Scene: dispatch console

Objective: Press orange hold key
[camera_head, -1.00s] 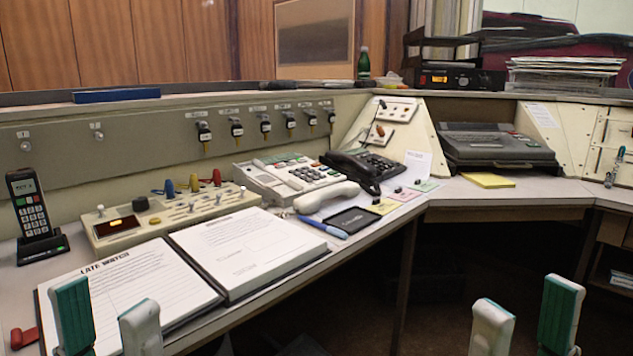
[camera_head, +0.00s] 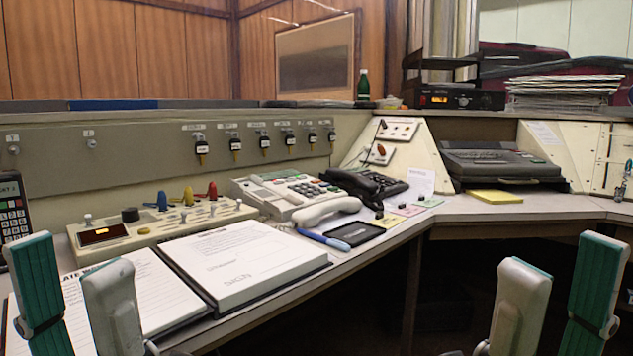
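The light-coloured desk phone (camera_head: 287,193) sits on the console desk, with its pale handset (camera_head: 326,210) lying at its front right. Its keys are small, with some coloured ones; I cannot make out for sure which is the orange hold key. A small orange-red piece (camera_head: 381,150) shows on the sloped panel behind the phones. My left gripper (camera_head: 70,265) is open and empty at the lower left, in front of the open binder. My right gripper (camera_head: 562,265) is open and empty at the lower right, over the dark floor space. Both are well short of the phone.
The open binder (camera_head: 235,262) lies before the phone, with a blue pen (camera_head: 324,240) and black pad (camera_head: 355,235) beside it. A control box (camera_head: 150,228) with coloured levers stands left, a black phone (camera_head: 362,186) right. A cordless handset (camera_head: 14,215) is at the far left.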

